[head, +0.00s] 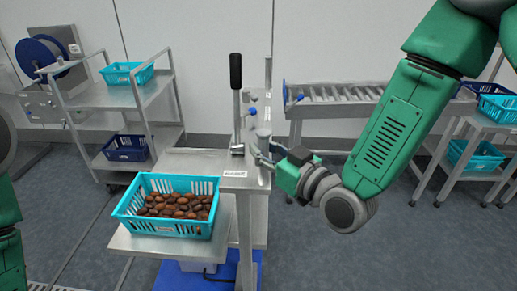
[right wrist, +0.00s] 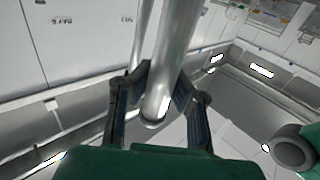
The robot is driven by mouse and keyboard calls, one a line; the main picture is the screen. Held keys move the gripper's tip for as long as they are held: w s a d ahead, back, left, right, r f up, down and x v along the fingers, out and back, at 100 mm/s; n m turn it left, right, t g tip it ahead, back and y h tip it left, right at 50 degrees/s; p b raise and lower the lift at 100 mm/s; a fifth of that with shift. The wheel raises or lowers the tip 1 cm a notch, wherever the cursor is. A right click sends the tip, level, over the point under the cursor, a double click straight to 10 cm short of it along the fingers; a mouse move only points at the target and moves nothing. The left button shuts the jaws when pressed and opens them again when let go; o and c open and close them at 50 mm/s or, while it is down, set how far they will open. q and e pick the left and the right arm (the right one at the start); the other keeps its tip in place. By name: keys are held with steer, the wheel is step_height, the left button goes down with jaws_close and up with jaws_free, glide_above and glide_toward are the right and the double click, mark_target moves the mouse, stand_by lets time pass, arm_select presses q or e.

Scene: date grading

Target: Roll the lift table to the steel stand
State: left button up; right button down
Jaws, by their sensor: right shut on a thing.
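A steel table (head: 205,162) with a black-handled upright lever (head: 236,72) stands in the middle of the head view. A lower steel platform (head: 128,238) adjoins its left side, above a blue base (head: 248,270). I cannot tell for sure which part is the lift table and which is the steel stand. My right gripper (head: 262,153) is at the table's right edge, shut on a steel post (head: 264,133). In the right wrist view the fingers (right wrist: 160,100) close around the post (right wrist: 172,45). My left gripper is out of view.
A turquoise crate (head: 160,228) of brown dates rests on the lower platform. A steel cart (head: 110,97) with crates stands back left. A roller conveyor (head: 340,105) stands behind my right arm; shelving (head: 490,120) with crates is far right. Grey floor is open at front right.

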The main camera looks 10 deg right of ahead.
steer(key=shift+d+r, duration=0.1)
steer(key=shift+d, duration=0.05)
steer(key=c, duration=1.6)
jaws_free()
steer(key=shift+o, duration=1.2)
steer(key=shift+s, duration=0.15)
steer(key=shift+s+d, duration=0.15)
steer(key=shift+d, duration=0.15)
steer(key=v, duration=0.7)
steer(key=shift+s, duration=0.1)
